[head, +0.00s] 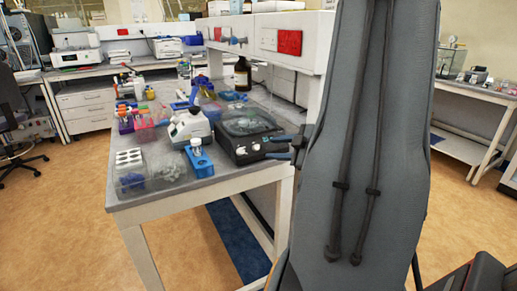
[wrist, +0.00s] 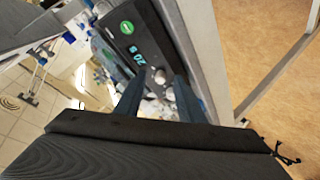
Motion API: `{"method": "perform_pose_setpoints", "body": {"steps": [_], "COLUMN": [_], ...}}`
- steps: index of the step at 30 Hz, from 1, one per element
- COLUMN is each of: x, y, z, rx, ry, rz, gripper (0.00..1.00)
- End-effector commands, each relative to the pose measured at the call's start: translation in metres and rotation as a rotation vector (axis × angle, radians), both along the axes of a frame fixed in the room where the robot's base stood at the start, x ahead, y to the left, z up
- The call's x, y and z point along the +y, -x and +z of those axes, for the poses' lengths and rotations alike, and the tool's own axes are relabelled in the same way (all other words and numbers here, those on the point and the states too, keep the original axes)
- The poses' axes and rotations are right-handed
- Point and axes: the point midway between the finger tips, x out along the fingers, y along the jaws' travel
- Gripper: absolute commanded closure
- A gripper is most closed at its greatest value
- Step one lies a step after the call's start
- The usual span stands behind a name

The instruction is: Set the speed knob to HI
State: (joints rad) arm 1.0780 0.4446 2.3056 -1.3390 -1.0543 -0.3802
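The black device (head: 248,128) with a clear-topped platform sits near the bench's front right corner. Its dark front panel shows in the wrist view (wrist: 133,32), with a green round label and lit cyan digits. A pale round knob (wrist: 159,76) is on that panel, below the digits; I cannot read any HI mark or its setting. My gripper (wrist: 159,79) is open, one dark finger on each side of the knob in the picture. I cannot tell whether the fingers touch it. In the head view my gripper (head: 273,147) is at the device's front right.
Left of the device are a white instrument (head: 189,127), a blue holder (head: 199,160) with a capped vial, and a clear box (head: 132,182). A brown bottle (head: 242,75) stands behind. The bench's front edge is close below the device. The floor in front is clear.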

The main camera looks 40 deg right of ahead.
Motion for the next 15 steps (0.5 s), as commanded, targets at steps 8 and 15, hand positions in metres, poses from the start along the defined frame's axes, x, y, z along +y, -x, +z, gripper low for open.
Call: {"method": "perform_pose_setpoints", "body": {"steps": [8, 15], "x": [0.001, 0.008], "y": [0.025, -0.005], "z": [0.009, 0.001], "rx": [-0.109, -0.110], "ry": [-0.006, -0.008], "rz": [0.107, 0.112], "gripper": [0.65, 0.65]}}
